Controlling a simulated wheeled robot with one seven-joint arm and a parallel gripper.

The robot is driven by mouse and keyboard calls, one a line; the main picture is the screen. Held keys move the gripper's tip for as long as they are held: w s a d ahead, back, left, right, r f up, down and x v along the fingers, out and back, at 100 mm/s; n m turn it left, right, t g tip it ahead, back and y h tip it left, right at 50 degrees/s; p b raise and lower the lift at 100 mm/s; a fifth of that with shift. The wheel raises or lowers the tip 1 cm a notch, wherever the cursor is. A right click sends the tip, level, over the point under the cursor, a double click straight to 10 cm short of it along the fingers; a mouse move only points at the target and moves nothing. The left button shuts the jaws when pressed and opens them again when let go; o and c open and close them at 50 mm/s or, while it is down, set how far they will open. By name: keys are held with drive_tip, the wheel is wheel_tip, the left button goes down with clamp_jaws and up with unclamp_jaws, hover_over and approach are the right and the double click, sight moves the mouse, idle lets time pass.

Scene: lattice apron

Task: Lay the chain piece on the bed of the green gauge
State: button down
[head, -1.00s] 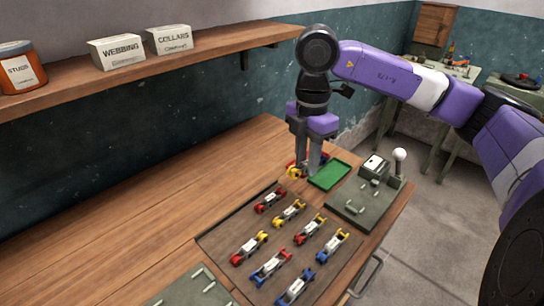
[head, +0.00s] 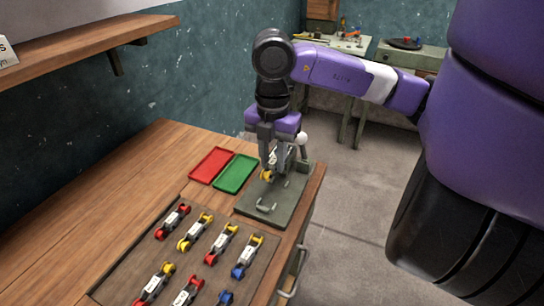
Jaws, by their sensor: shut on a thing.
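My gripper (head: 269,162) points down over the grey-green gauge (head: 254,203), at the right front corner of the bench. It is shut on a chain piece (head: 266,176), whose yellow end and a bit of white show between and beside the fingers. The fingers hide the rest of the piece and much of the gauge's bed. I cannot tell whether the piece touches the bed or hangs just above it. The gauge has a lever with a white ball (head: 302,139) behind the gripper and a small metal handle (head: 267,208) at its front.
A red tray (head: 211,165) and a green tray (head: 235,174) lie left of the gauge. A brown board (head: 210,222) in front holds several other chain pieces in rows. A wooden shelf (head: 85,43) is on the wall at left. The left bench top is clear.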

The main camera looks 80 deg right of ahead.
drive_tip(key=b, duration=0.2)
hover_over(272, 195)
drive_tip(key=shift+f, duration=2.6)
wheel_tip(272, 195, down, 4)
drive_tip(key=b, duration=0.4)
drive_tip(key=shift+r, duration=0.1)
drive_tip(key=c, duration=1.1)
unclamp_jaws()
drive_tip(key=shift+o, duration=0.2)
drive_tip(key=shift+r, duration=3.95)
drive_tip(key=shift+s, duration=0.15)
